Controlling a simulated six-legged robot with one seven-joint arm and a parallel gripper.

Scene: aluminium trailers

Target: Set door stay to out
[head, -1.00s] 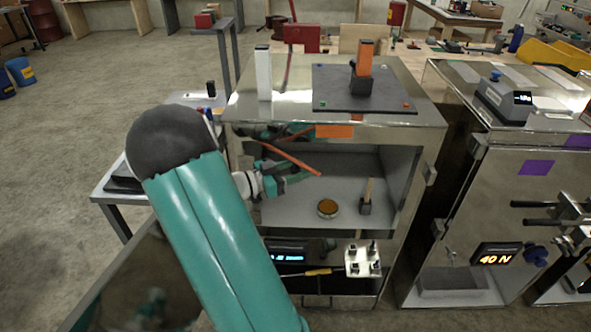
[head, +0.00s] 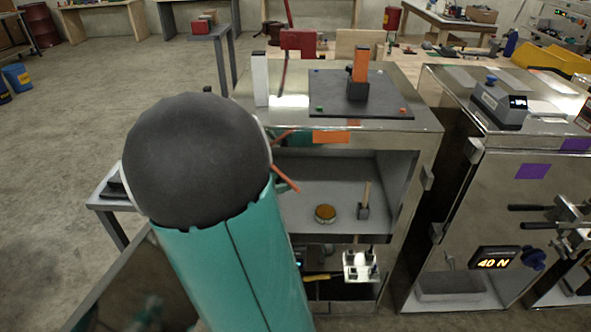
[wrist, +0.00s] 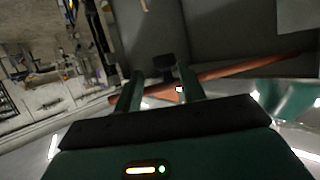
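The door stay looks to be the orange-red bar (head: 286,179) at the left side of the open cabinet's mouth; my arm covers most of it in the head view. In the wrist view the bar (wrist: 225,74) runs slantwise across the picture, past my gripper's fingertips. My gripper (wrist: 162,82) has its two fingers apart, with the bar crossing near them; I cannot tell whether it touches. The gripper is hidden behind my arm in the head view. The open cabinet door (head: 140,290) stands at the lower left, partly covered by my arm.
Inside the cabinet (head: 405,200) are a round amber-topped item (head: 325,213) and a small block with a wooden peg (head: 363,208). A white fixture (head: 360,266) sits below. A closed cabinet (head: 510,190) with a 40 N display stands to the right. Floor at the left is open.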

